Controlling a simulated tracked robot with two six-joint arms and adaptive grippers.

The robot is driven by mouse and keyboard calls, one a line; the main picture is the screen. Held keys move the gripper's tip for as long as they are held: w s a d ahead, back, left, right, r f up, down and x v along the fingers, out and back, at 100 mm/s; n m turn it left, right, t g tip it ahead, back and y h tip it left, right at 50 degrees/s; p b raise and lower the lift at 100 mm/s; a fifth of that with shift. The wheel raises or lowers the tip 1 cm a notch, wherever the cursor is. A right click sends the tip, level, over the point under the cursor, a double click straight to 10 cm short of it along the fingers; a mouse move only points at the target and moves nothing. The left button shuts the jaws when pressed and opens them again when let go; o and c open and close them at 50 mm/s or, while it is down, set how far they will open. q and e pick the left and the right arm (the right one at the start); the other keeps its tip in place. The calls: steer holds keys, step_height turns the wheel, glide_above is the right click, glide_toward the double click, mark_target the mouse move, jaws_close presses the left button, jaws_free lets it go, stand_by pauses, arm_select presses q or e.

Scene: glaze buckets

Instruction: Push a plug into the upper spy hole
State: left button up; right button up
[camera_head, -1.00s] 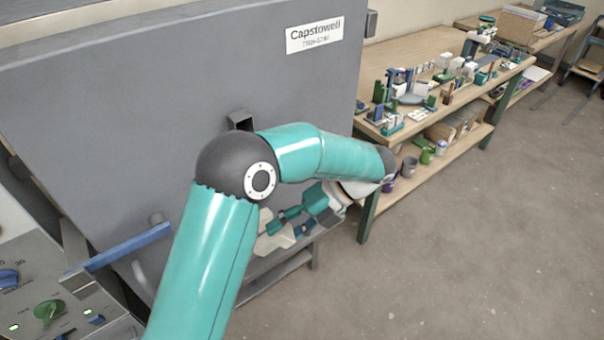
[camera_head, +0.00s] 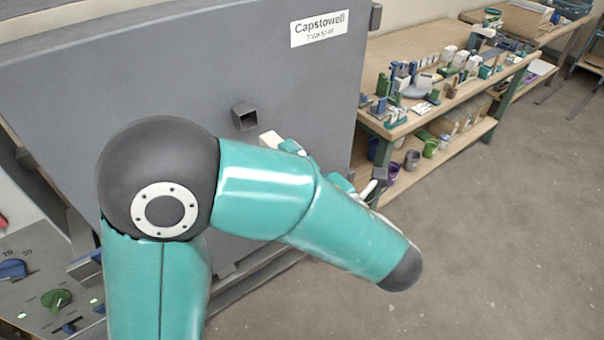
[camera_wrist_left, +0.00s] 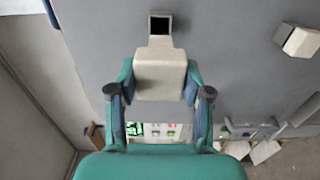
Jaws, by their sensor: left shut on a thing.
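The upper spy hole (camera_head: 245,117) is a dark square socket on the grey kiln front. It also shows at the top of the left wrist view (camera_wrist_left: 160,24), with its opening empty. My left gripper (camera_wrist_left: 157,95) is shut on a cream plug (camera_wrist_left: 160,75), whose narrower end points at the hole. In the wrist view this end overlaps the socket's lower edge; I cannot tell whether it touches. In the head view the plug (camera_head: 271,139) is just right of and below the hole, apart from it. My arm hides most of the gripper there. My right gripper is not in view.
Another cream block (camera_wrist_left: 300,41) sits at a dark socket on the kiln front. A control panel (camera_head: 45,285) with knobs is at lower left. A workbench (camera_head: 400,65) crowded with small items stands at right. The floor in front of it is clear.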

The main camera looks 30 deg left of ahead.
mark_target(270, 139)
arm_select(q)
steer(key=b+x, duration=0.2)
steer(key=x, duration=0.2)
steer(key=shift+a+f, duration=0.15)
steer(key=shift+a, duration=0.05)
steer(key=shift+w+a, duration=0.15)
steer(key=shift+a, duration=0.1)
steer(key=shift+r+p, duration=0.25)
steer(key=shift+p, duration=0.1)
steer(key=shift+w+p, duration=0.15)
steer(key=shift+p, duration=0.3)
steer(key=shift+a, duration=0.1)
steer(key=shift+w+a+p, duration=0.1)
steer(key=shift+a+p, duration=0.05)
steer(key=shift+p, duration=0.5)
steer(key=shift+w+a+p, duration=0.1)
steer(key=shift+a+p, duration=0.15)
steer(key=shift+p, duration=0.05)
steer(key=shift+w+a+p, duration=0.25)
steer(key=shift+a+p, duration=0.2)
steer(key=shift+a, duration=0.2)
